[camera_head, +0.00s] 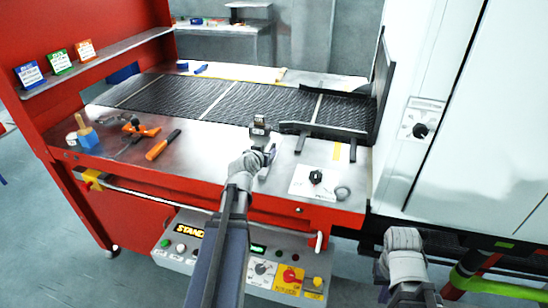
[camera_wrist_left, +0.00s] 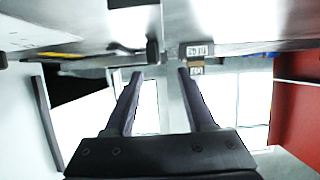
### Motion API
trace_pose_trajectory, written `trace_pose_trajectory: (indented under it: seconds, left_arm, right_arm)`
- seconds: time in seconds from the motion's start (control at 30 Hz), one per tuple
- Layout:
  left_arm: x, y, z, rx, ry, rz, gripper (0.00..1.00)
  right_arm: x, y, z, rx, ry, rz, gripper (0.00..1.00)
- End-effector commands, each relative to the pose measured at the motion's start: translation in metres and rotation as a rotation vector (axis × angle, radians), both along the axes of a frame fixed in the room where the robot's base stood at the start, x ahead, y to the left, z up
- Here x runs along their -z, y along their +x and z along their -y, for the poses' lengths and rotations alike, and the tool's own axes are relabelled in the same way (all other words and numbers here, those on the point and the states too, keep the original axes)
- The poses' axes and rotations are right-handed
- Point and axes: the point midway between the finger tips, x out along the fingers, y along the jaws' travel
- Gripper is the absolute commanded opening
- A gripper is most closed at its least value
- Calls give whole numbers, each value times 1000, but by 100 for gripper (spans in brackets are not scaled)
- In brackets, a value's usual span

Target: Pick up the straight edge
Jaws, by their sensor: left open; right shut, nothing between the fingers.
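My left gripper (camera_head: 268,155) is open over the front of the metal worktop. Its two dark fingers stand apart in the left wrist view (camera_wrist_left: 160,76), with nothing between them. A narrow pale metal strip (camera_head: 265,169), which may be the straight edge, lies right beside its fingers, partly hidden by them. A dark block with a pale label (camera_head: 259,126) stands just beyond; a labelled block also shows in the left wrist view (camera_wrist_left: 197,50), near one fingertip. My right gripper (camera_head: 403,246) is low at the right, in front of the machine, shut; its fingertips are not clear.
A black mesh belt (camera_head: 235,102) crosses the worktop, with dark bars (camera_head: 325,131) at its right. An orange-handled tool (camera_head: 163,145), orange clamp (camera_head: 140,129) and brush (camera_head: 86,132) lie left. A white plate with a black knob (camera_head: 315,180) lies right. A control panel (camera_head: 180,250) is below.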

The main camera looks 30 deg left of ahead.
Motion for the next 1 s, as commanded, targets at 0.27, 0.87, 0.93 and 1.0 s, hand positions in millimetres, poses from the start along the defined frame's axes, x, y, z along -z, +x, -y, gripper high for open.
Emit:
trace_pose_trajectory:
  seconds: [0.27,0.87,0.93,1.0]
  left_arm:
    - [6,11,-1,1,1,0,55]
    - [24,53,-4,0,1,0,54]
    - [24,53,-4,0,1,0,46]
    - [24,52,-4,0,1,0,38]
  right_arm:
    - [6,0,0,0,0,0,0]
    - [24,0,0,0,0,0,0]
    - [24,0,0,0,0,0,0]
    - [24,0,0,0,0,0,0]
